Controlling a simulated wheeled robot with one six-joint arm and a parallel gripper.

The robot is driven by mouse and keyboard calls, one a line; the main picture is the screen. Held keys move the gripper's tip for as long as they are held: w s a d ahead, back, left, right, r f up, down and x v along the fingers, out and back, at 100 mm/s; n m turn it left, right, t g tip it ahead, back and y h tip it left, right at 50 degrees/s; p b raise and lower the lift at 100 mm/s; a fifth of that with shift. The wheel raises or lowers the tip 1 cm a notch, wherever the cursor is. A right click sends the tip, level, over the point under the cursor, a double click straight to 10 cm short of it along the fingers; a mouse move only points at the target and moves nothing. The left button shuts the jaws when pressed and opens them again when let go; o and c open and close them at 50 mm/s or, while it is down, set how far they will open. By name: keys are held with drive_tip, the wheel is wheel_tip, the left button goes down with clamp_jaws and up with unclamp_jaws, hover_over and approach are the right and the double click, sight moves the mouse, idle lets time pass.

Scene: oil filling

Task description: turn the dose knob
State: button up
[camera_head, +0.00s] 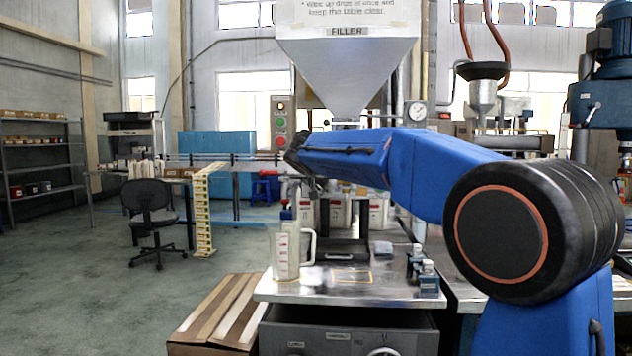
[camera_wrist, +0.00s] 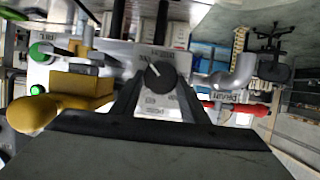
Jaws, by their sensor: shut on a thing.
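The dose knob (camera_wrist: 160,76) is round and black with a white pointer line, and shows in the middle of the wrist view over a light plate with small lettering. My gripper (camera_wrist: 160,90) is shut on the knob, with a dark finger on each side of it. The pointer is tilted toward the upper left in that view. In the head view the end of my arm is under the filler hopper (camera_head: 345,72), and the knob is hidden there.
In the wrist view a yellow handle (camera_wrist: 65,103) and a green button (camera_wrist: 40,52) are left of my gripper, and a red drain handle (camera_wrist: 235,108) is right. In the head view a measuring jug (camera_head: 286,255) and small dark bottles (camera_head: 428,278) stand on the metal table (camera_head: 315,292).

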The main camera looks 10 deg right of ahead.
drive_tip(key=shift+f+n+t+h, duration=0.5)
drive_tip(key=shift+n+t, duration=0.85)
drive_tip(key=shift+n, duration=4.6)
drive_tip(key=shift+f+n+t+h, duration=0.45)
drive_tip(key=shift+n+t, duration=0.95)
drive_tip(key=shift+n, duration=4.5)
drive_tip(key=shift+f+n+t+h, duration=0.5)
drive_tip(key=shift+n+t, duration=0.85)
drive_tip(key=shift+n, duration=4.6)
drive_tip(key=shift+r, duration=0.1)
drive_tip(key=o, duration=1.1)
drive_tip(key=shift+c, duration=0.2)
